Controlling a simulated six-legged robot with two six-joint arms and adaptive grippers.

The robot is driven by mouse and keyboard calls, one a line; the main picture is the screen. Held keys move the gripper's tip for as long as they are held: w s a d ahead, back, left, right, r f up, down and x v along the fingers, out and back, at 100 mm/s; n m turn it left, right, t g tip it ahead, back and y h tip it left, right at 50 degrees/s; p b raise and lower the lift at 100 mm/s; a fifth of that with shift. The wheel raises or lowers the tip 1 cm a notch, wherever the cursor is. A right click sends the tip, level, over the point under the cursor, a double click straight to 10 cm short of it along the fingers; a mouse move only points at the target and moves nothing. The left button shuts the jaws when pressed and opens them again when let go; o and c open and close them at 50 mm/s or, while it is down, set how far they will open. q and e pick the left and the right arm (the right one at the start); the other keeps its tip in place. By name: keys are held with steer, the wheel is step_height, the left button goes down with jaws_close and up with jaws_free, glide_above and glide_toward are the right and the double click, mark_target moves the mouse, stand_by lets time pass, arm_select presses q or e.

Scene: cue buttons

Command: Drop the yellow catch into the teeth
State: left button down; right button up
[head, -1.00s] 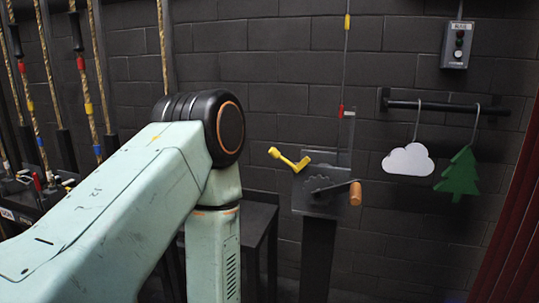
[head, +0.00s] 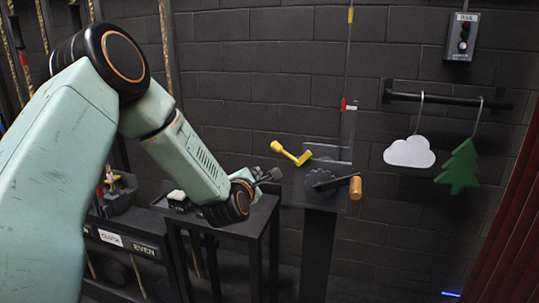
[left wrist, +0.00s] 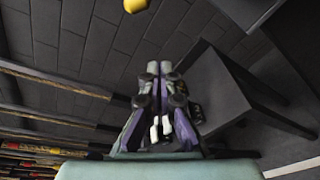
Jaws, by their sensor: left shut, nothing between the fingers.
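The yellow catch (head: 291,153) is a bent lever with a round knob. It sticks up and left from the grey winch plate, above the toothed wheel (head: 320,180), and looks tilted clear of the teeth. A wooden crank handle (head: 355,188) is at the wheel's right. My left gripper (head: 275,174) is shut and empty, just below and left of the catch and apart from it. In the left wrist view, the shut fingers (left wrist: 161,68) point up the picture, and the catch's yellow knob (left wrist: 135,5) shows at the top edge. My right gripper is not in view.
A dark table (head: 235,228) stands below my left gripper. A white cloud (head: 409,151) and a green tree (head: 459,166) hang from a bar at right. A button box (head: 461,37) is on the wall. Ropes stand at left, a red curtain (head: 505,215) at right.

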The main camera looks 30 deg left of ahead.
arm_select(q)
steer(key=shift+a+r+n, duration=0.15)
steer(key=shift+r+n, duration=0.05)
steer(key=shift+n, duration=0.65)
steer(key=shift+a+r+n, duration=0.1)
steer(key=shift+r+n, duration=0.1)
steer(key=shift+n, duration=0.65)
steer(key=shift+w, duration=0.15)
steer(key=x, duration=0.9)
steer(key=d+r, duration=0.1)
steer(key=d+r+p, duration=0.1)
steer(key=r, duration=0.1)
steer(key=shift+w+d+r, duration=0.15)
steer(key=shift+w, duration=0.2)
steer(key=shift+w, duration=0.1)
